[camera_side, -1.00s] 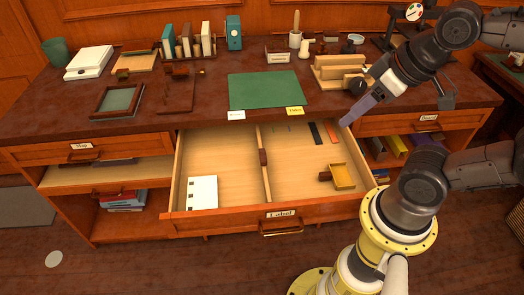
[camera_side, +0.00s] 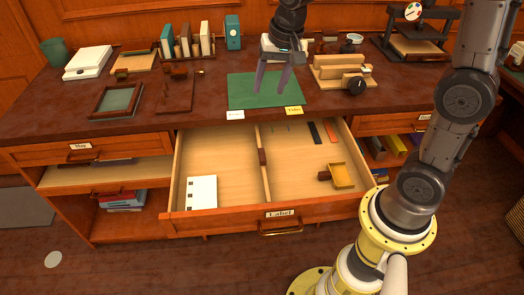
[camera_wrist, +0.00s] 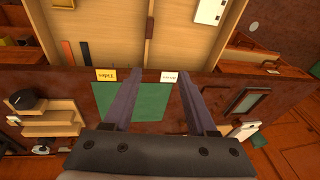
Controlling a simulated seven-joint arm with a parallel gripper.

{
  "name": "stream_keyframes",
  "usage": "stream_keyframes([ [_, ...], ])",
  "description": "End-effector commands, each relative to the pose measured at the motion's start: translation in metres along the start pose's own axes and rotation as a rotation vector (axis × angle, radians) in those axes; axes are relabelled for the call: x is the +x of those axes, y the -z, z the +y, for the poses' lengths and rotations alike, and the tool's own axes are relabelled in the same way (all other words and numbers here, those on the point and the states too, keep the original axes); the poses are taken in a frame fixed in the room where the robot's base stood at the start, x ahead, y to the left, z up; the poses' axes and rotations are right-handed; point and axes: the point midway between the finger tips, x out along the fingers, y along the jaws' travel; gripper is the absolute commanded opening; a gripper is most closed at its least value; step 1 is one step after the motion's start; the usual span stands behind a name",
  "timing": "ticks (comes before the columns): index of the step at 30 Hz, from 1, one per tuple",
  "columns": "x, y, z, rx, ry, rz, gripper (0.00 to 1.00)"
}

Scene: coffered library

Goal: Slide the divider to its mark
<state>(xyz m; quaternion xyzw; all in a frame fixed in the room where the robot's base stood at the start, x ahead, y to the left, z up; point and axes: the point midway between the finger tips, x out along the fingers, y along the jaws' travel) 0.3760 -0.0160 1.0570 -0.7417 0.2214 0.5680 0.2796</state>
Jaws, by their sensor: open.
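The wooden divider (camera_side: 264,165) stands across the open drawer (camera_side: 215,151), splitting it into a left and a right compartment. A dark brown block (camera_side: 263,157) sits on the divider near its middle. In the wrist view the divider (camera_wrist: 149,30) shows at the top, beyond the open fingers (camera_wrist: 155,80).
A white card (camera_side: 202,192) lies in the left compartment. A yellow tray (camera_side: 342,176), a black strip (camera_side: 314,132) and a red strip (camera_side: 331,133) lie in the right one. Two labels, white (camera_side: 236,115) and yellow (camera_side: 294,111), sit at the desk edge. A stepped wooden stand (camera_side: 341,72) is right of the mat.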

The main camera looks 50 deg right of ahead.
Motion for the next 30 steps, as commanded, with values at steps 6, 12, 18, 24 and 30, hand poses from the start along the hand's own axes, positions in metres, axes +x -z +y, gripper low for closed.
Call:
stream_keyframes([
  [6,0.08,0.016,-0.005,0.047,-0.102,-0.116,0.57],
  [12,0.119,0.011,0.004,0.054,-0.162,-0.185,0.57],
  [18,0.135,0.007,0.009,0.056,-0.173,-0.199,0.57],
  [24,0.168,-0.001,0.015,0.055,-0.175,-0.201,0.57],
  [30,0.206,-0.009,0.022,0.055,-0.174,-0.201,0.57],
])
